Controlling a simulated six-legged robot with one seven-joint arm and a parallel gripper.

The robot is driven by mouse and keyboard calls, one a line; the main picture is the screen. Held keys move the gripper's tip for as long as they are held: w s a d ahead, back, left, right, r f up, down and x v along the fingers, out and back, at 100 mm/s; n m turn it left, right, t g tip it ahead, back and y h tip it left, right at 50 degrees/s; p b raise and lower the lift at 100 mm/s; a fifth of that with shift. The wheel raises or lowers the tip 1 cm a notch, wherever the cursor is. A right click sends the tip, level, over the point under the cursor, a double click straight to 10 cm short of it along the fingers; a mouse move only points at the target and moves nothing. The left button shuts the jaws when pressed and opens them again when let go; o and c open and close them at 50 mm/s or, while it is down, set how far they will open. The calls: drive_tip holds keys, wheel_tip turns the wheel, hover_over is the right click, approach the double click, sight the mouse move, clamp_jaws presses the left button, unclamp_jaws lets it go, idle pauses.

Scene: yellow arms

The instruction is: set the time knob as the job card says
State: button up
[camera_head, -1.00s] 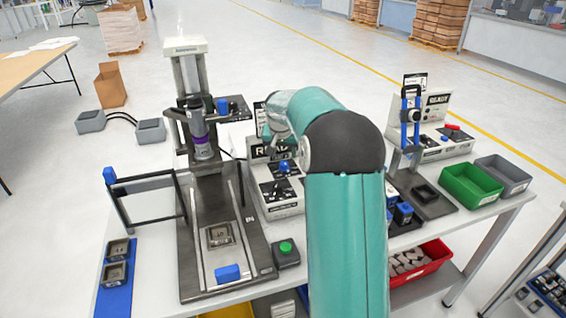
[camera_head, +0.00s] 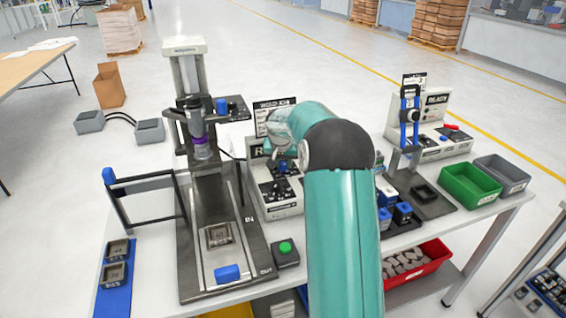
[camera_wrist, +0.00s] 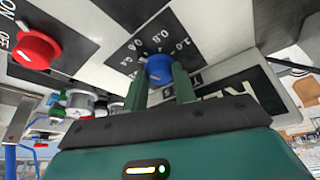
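The blue time knob (camera_wrist: 158,68) is on a dark scale with numbers such as 0.4, 0.6 and 1.0 in the wrist view. It also shows on the control panel in the head view (camera_head: 283,167). My gripper (camera_wrist: 159,77) has its two fingers apart, one on each side of the knob. Whether they touch or press it is not clear. The knob's exact setting is hard to read. The job card (camera_head: 274,117) stands behind the panel, partly hidden by my arm, its writing too small to read.
A red knob (camera_wrist: 37,47) marked ON and OFF sits beside the scale. The press (camera_head: 200,140) stands left of the panel, with a green button (camera_head: 285,247) in front. A second station with a blue-handled lever (camera_head: 410,120) and a green bin (camera_head: 470,186) are at right.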

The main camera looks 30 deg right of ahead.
drive_tip(key=shift+s+d+n+t+y, duration=0.15)
drive_tip(key=shift+n+y, duration=0.3)
drive_tip(key=shift+n, duration=0.75)
drive_tip(key=shift+w+d+n+t+y, duration=0.15)
drive_tip(key=shift+n+y, duration=0.3)
drive_tip(key=shift+n, duration=0.75)
drive_tip(key=shift+s+a, duration=0.1)
drive_tip(key=shift+a, duration=0.05)
drive_tip(key=o, duration=1)
drive_tip(key=shift+c, duration=0.2)
drive_tip(key=v, duration=1.3)
drive_tip(key=shift+s+r, duration=0.2)
drive_tip(key=shift+r, duration=0.1)
